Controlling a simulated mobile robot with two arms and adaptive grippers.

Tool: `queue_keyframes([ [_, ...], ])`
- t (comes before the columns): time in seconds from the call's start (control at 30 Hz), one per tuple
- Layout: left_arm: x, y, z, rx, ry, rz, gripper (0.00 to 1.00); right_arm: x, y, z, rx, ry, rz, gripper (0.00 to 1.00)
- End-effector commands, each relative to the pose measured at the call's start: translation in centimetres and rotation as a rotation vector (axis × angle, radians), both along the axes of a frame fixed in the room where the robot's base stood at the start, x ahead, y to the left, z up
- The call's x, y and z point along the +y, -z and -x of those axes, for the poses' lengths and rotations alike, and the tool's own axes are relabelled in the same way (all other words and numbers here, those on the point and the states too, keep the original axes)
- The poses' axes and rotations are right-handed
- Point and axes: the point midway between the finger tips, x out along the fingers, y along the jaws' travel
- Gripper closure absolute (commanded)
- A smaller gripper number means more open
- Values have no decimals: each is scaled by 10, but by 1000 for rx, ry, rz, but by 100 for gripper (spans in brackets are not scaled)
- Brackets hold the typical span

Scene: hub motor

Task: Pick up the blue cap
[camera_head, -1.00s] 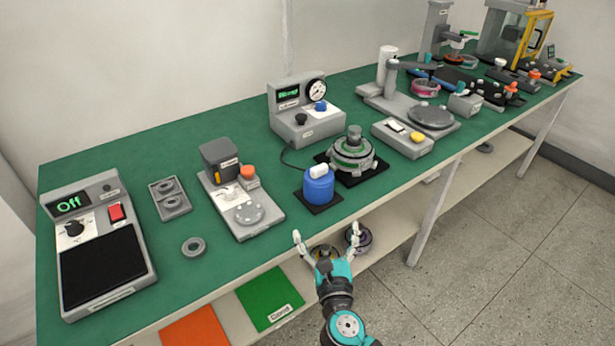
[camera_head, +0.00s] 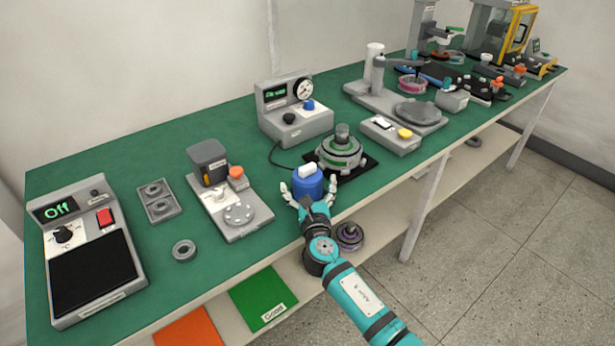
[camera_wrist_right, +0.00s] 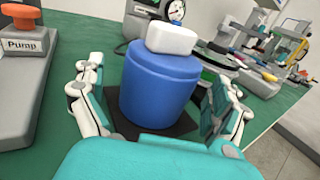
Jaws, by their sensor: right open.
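The blue cap (camera_head: 307,185) is a blue cylinder with a white block on top. It stands upright near the front edge of the green table, on a dark square pad. It also shows large in the middle of the right wrist view (camera_wrist_right: 160,90). My right gripper (camera_head: 308,190) is open, with one finger on each side of the cap. In the right wrist view a gap shows between the left finger and the cap; the right finger is close to its side, and I cannot tell whether it touches. My left gripper is not in view.
A grey hub motor (camera_head: 340,152) on a black pad stands just behind and right of the cap. A gauge box (camera_head: 294,112) is behind it, with a cable. A pump unit (camera_head: 228,200) is to the left. Below the table, a shelf holds a dark motor part (camera_head: 349,236).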

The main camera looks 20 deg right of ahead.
Motion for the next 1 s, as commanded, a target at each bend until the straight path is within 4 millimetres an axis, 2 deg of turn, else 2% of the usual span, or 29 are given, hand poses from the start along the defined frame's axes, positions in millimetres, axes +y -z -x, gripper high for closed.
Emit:
queue_keyframes([
  [0.1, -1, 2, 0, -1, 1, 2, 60, -2, 1, -10, 1, 0, 1, 0],
  [0.33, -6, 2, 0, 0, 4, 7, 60, -2, 0, -12, 0, 0, 0, 0],
  [0.83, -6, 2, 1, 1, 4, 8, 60, -2, 1, -11, 1, -1, 0, 64],
  [0.87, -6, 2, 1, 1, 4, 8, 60, -2, 1, -11, 1, -1, 0, 67],
  [1.0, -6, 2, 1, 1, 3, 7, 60, -2, 0, -11, 0, -1, 0, 68],
])
